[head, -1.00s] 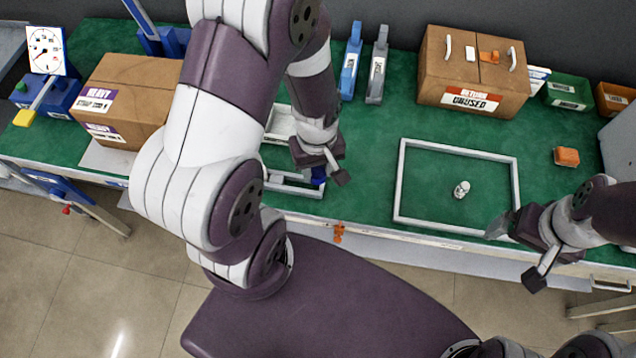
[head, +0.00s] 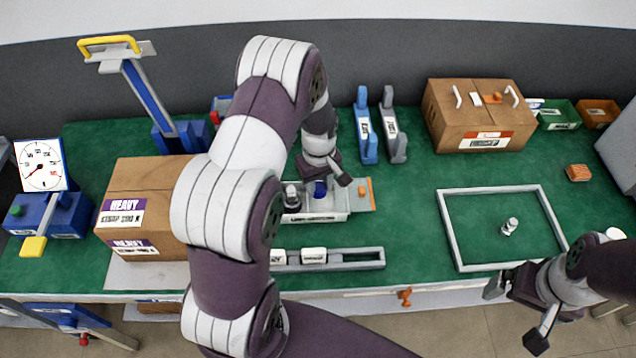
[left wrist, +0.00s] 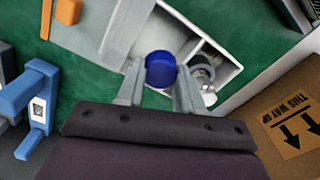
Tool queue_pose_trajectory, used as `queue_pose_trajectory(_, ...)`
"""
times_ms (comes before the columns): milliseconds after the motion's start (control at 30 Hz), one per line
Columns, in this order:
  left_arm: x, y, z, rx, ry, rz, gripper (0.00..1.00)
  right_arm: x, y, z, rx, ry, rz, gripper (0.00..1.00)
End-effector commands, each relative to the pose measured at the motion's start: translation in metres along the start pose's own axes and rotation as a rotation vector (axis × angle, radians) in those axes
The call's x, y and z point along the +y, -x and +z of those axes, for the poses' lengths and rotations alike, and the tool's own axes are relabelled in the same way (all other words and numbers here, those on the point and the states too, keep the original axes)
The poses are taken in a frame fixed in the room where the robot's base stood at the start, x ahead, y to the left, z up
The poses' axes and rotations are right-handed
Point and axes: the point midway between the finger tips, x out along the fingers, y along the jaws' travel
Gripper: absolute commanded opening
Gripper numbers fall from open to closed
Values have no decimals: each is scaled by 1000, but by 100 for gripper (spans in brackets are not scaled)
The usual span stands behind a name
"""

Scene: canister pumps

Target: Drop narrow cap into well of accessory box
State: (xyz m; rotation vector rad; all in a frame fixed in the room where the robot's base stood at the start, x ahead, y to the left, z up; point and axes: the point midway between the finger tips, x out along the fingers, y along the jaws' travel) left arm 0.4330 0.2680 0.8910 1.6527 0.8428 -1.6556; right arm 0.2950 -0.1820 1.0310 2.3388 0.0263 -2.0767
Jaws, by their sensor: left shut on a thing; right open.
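The blue narrow cap (head: 319,189) is held between the fingertips of my left gripper (head: 328,180). The left wrist view shows the cap (left wrist: 160,68) between the two fingers, over the white accessory box (left wrist: 118,42). In the head view the accessory box (head: 325,217) stands behind the grey rail, partly hidden by my left arm. A grey-and-dark round part (left wrist: 203,72) sits in the box beside the cap. I cannot tell whether the cap touches the box. My right gripper (head: 515,314) is open and empty at the front right of the table.
A grey rail (head: 370,257) with small white labelled pieces lies in front of the box. A grey frame (head: 452,232) surrounds a small silver part (head: 509,226). A heavy carton (head: 125,180) stands left, a return carton (head: 470,105) at the back.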

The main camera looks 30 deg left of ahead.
Motion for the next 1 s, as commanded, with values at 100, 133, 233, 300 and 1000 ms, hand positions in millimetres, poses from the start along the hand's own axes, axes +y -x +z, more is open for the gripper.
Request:
queue_pose_trajectory(100,0,-18,0,0,0,0,9,0,-17,2,0,0,0,100)
queue_pose_trajectory(133,0,-18,0,1,0,1,9,0,-17,2,0,0,0,100)
queue_pose_trajectory(233,0,-17,0,1,0,1,9,0,-15,2,0,0,0,100)
queue_pose_trajectory(300,0,-16,0,1,0,1,9,0,-15,2,0,0,0,100)
queue_pose_trajectory(1000,0,-12,0,1,0,1,66,0,-11,1,0,0,0,100)
